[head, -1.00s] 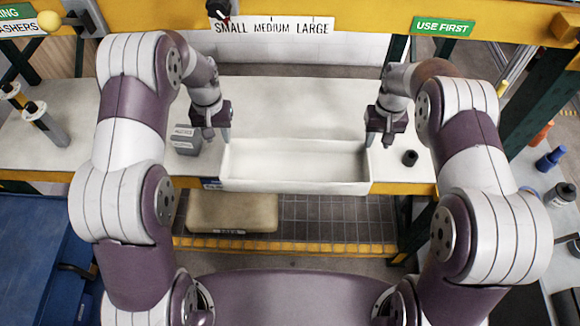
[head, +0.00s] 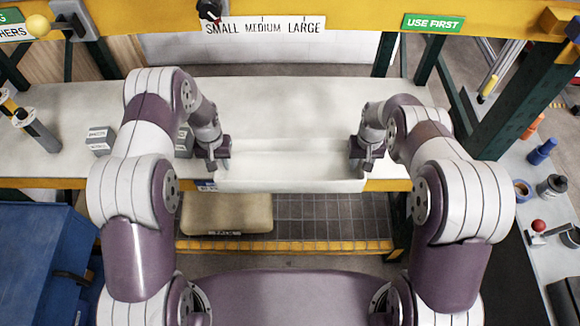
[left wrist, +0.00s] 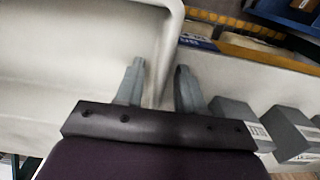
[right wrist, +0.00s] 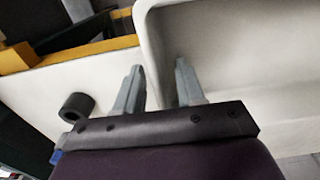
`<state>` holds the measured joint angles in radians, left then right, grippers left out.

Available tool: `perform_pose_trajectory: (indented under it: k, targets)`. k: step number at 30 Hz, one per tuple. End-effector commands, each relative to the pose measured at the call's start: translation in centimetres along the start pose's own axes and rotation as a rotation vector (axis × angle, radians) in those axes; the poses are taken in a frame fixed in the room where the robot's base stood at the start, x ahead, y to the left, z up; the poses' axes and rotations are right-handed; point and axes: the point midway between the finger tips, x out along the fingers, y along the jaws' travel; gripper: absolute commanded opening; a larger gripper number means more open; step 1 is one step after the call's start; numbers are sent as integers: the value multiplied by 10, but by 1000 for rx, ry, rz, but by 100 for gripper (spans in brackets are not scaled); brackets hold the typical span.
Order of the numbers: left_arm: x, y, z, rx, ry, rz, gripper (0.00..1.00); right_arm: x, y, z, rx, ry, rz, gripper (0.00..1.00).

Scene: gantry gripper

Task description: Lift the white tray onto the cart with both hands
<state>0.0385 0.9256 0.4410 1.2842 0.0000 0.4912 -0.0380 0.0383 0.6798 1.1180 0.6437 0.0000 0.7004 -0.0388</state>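The white tray (head: 290,186) is a long, shallow, empty box at the front edge of the white bench. My left gripper (head: 213,165) is at its left end. In the left wrist view, the left gripper's fingers (left wrist: 160,82) straddle the tray's end wall (left wrist: 170,45), one inside and one outside, with a gap on the inner side. My right gripper (head: 364,165) is at the right end. In the right wrist view, its fingers (right wrist: 158,82) straddle the other end wall (right wrist: 146,40) similarly. Both look open. I cannot tell which surface is the cart.
A blue unit (head: 35,245) stands at lower left. Small grey labelled blocks (head: 100,140) sit left of the tray. A side surface at right holds bottles (head: 552,186) and tools. A yellow beam (head: 350,15) with signs crosses above the bench. A tan pad (head: 228,213) lies below.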

Motion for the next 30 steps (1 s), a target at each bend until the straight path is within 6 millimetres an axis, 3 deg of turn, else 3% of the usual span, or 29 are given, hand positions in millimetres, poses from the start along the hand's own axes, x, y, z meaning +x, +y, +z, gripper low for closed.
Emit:
perform_pose_trajectory:
  k: [7,8,11,12,23,30]
  targets:
    - [1,0,0,0,1,0,38,1,0,0,0,0,0,38]
    - [1,0,0,0,0,0,35,1,0,0,0,0,0,35]
    - [1,0,0,0,0,0,2,1,0,0,0,0,0,2]
    - [1,0,0,0,0,0,0,1,0,0,0,0,0,0]
    - [-4,0,-1,0,2,0,0,-4,0,-1,0,2,0,0]
    - [-37,0,-1,0,2,0,0,-37,0,-1,0,2,0,0]
